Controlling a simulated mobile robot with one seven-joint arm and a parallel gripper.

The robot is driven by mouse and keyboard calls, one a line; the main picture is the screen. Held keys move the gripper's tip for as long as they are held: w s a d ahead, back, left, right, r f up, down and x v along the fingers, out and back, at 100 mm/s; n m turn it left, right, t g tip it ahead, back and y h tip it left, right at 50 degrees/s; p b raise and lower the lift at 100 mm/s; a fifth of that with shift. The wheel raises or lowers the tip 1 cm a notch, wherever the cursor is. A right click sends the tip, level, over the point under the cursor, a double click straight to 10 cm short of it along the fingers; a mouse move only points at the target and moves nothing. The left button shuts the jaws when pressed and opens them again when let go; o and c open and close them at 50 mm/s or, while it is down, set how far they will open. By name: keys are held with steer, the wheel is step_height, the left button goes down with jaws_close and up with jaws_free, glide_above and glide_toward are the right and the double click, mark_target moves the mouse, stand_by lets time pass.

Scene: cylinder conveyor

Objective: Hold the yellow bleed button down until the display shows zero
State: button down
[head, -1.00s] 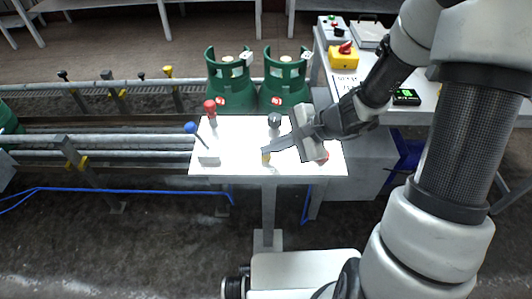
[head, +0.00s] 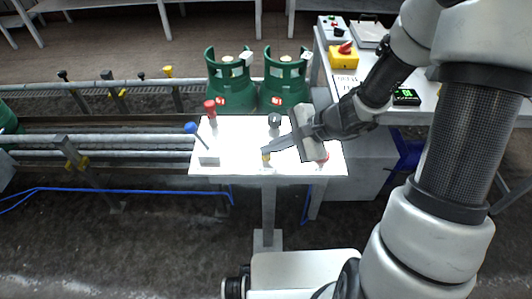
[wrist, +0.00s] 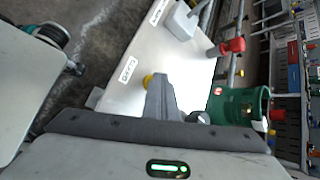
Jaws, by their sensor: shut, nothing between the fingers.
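In the wrist view the closed fingers (wrist: 159,82) point at the button. The display (head: 406,96) on the right-hand bench shows lit green digits, too small to read surely.
The panel (head: 232,165) also carries a red-handled valve (head: 210,108), a blue-tipped lever (head: 191,128), a round grey fitting (head: 274,120) and a red part (head: 322,158) beside my gripper. Green cylinders (head: 230,90) stand behind. A yellow box with a red knob (head: 346,57) sits on the bench.

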mark_target(271, 156)
steer(key=shift+r+p, duration=0.6)
steer(key=shift+r, duration=0.25)
step_height(271, 156, up, 5)
steer(key=p, duration=0.3)
steer(key=shift+p, duration=0.35)
steer(key=shift+r, duration=0.1)
